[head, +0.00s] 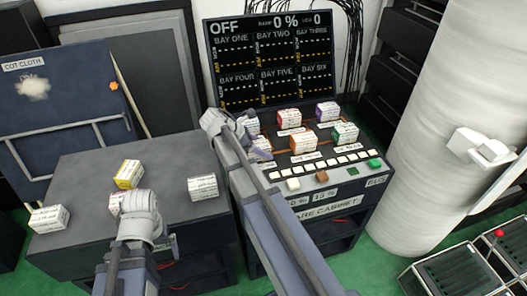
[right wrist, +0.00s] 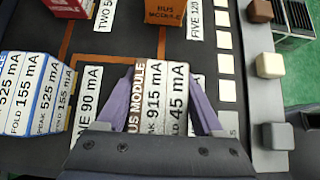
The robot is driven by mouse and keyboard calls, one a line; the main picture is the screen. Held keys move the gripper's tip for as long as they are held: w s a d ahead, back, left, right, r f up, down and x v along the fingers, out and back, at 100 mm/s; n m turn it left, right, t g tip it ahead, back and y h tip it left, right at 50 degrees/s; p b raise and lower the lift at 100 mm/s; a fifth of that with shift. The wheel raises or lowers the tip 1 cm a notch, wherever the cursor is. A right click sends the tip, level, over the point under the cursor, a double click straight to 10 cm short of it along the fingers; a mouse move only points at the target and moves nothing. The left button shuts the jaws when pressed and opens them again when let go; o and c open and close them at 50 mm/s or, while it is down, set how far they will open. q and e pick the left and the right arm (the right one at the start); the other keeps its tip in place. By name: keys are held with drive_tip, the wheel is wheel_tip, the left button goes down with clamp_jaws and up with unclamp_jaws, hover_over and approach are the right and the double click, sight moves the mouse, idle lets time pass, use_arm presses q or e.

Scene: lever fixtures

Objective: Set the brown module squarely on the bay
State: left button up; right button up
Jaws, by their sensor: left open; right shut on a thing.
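The brown module (right wrist: 160,105) carries white labels reading 915 mA and 45 mA, with a brownish strip at its left side. My right gripper (right wrist: 165,108) is shut on it, one purple finger on each side. In the head view the module (head: 262,144) is over the near left part of the sloped bay panel (head: 335,153), partly hidden by my right gripper (head: 255,143). The bay surface under it is hidden, so I cannot tell whether it touches. My left gripper (head: 168,242) is open and empty by the side table, largely hidden by its arm.
An orange module (head: 296,148), red module (head: 289,118), purple module (head: 327,112) and green module (head: 345,134) sit on the panel. A blue-edged module (right wrist: 32,95) is close by. White buttons (right wrist: 228,92) line the near edge. The side table (head: 80,180) holds several modules.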

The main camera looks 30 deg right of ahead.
drive_tip(key=shift+f, duration=0.15)
drive_tip(key=o, duration=1.5)
drive_tip(key=shift+c, duration=0.2)
drive_tip(key=shift+r, duration=0.4)
drive_tip(key=p+v, duration=0.8)
drive_tip(key=v, duration=0.3)
drive_tip(key=shift+a+r, duration=0.2)
drive_tip(key=shift+a, duration=0.15)
